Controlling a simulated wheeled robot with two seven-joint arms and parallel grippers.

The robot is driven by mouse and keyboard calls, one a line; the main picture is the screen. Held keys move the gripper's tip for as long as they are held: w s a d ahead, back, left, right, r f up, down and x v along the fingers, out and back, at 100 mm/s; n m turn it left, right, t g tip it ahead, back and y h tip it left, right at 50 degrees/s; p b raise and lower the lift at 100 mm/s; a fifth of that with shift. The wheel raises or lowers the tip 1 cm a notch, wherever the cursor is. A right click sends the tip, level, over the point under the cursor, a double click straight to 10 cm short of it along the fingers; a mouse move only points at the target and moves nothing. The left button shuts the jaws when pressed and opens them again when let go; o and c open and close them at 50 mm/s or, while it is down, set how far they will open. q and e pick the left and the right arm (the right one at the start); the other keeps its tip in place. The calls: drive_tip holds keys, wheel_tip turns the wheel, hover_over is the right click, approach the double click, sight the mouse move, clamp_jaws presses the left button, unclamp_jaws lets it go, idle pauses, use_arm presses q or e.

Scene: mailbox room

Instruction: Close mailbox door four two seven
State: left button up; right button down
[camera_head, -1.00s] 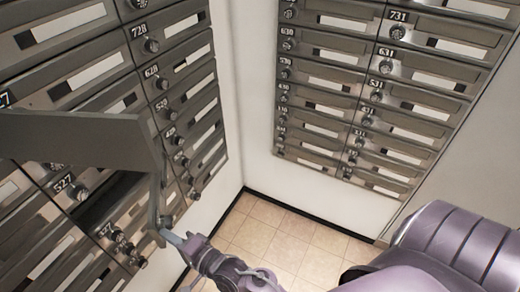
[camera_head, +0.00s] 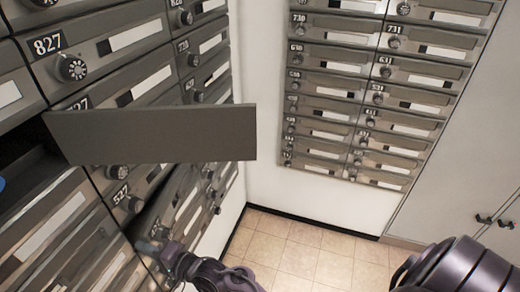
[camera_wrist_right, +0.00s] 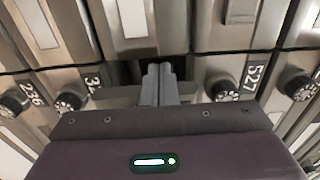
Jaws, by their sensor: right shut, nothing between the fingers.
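The mailbox door beside number 527 (camera_head: 180,205) stands slightly ajar in the head view, with a dark gap along its upper left side. I take it as door 427; its own number is not readable. My right gripper (camera_head: 145,246) is shut and empty at the lower front of this door. In the right wrist view the closed fingertips (camera_wrist_right: 160,78) are up against the door front, between the 527 label and a label starting with 32. They hide part of the door, so contact is hard to judge. My left gripper is not in view.
Another mailbox door (camera_head: 155,135) is wide open and juts across the head view, above the ajar door. A dark open compartment (camera_head: 22,165) shows at left. More mailboxes (camera_head: 375,90) cover the far wall. The tiled floor (camera_head: 300,250) is clear.

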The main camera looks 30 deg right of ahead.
drive_tip(key=shift+a+r, duration=0.15)
drive_tip(key=shift+a, duration=0.15)
drive_tip(key=shift+w, duration=0.1)
drive_tip(key=s+d+f+n+g+y+b, duration=0.1)
drive_tip(key=s+d+f+b, duration=0.1)
drive_tip(key=s+d+b, duration=0.45)
drive_tip(key=s+d+f+n+g+y+b, duration=0.1)
drive_tip(key=s+d+f+g+y, duration=0.15)
drive_tip(key=d, duration=0.65)
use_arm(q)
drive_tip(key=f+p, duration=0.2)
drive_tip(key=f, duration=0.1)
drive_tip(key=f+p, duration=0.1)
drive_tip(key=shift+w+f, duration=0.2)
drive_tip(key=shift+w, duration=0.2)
use_arm(e)
drive_tip(key=r+x, duration=0.1)
drive_tip(key=x, duration=1.3)
drive_tip(key=shift+t+h, duration=0.35)
drive_tip(key=shift+t, duration=0.1)
drive_tip(key=shift+r, duration=0.15)
